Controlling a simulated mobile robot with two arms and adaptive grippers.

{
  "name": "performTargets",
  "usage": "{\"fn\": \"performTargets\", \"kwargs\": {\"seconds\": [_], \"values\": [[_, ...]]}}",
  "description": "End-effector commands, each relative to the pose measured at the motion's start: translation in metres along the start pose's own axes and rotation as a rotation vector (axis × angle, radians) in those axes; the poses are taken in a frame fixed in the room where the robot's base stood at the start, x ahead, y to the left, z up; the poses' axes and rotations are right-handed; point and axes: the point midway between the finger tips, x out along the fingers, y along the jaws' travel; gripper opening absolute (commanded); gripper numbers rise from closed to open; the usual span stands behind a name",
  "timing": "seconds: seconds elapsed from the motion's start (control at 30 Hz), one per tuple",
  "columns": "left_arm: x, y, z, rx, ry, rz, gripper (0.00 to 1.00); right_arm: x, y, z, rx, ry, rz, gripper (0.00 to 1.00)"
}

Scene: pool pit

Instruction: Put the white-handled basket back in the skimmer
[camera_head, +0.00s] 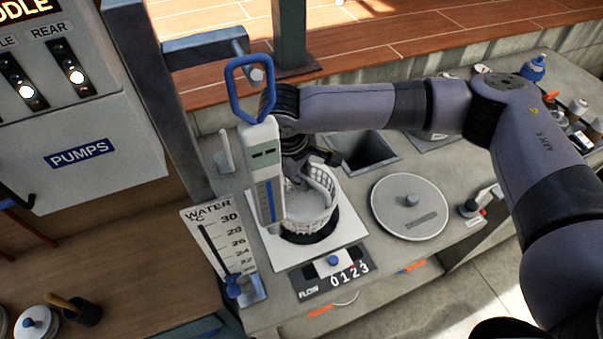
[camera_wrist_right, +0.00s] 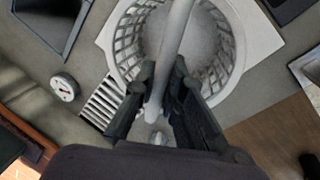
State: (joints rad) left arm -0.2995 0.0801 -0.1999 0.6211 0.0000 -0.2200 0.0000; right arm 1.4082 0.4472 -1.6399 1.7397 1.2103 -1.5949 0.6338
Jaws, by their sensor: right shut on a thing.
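The white slatted basket (camera_head: 318,200) is over the round dark opening of the skimmer, set in a white square plate (camera_head: 347,242). Dark opening shows below and right of the basket; I cannot tell how deep it sits. My right gripper (camera_head: 303,172) is above the basket. In the right wrist view its fingers (camera_wrist_right: 163,88) are shut on the basket's white handle (camera_wrist_right: 176,40), and the basket's slatted wall (camera_wrist_right: 128,48) surrounds the handle. A thermometer hides the basket's left side in the head view. My left gripper is not in view.
The thermometer (camera_head: 263,172) with a blue loop stands up close left of the basket. A round grey lid (camera_head: 410,207) lies to the right, a square dark pit (camera_head: 362,150) behind. A flow counter (camera_head: 335,270) and water scale (camera_head: 222,245) are in front.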

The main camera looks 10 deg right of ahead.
Motion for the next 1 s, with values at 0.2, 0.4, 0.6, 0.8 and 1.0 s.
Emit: {"fn": "performTargets", "kwargs": {"seconds": [0.2,0.4,0.6,0.8,1.0], "values": [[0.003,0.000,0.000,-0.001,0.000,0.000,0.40,0.009,-0.002,0.000,0.000,0.001,0.000,0.00],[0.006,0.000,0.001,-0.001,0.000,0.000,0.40,0.017,-0.004,0.000,0.000,0.000,0.000,0.00],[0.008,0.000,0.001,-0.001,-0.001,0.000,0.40,0.025,-0.006,0.000,0.000,0.000,0.000,0.00],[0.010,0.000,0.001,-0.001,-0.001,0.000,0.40,0.033,-0.008,0.000,-0.001,0.000,0.000,0.00],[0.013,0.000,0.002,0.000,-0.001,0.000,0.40,0.041,-0.010,0.000,0.000,0.000,0.000,0.00]]}}
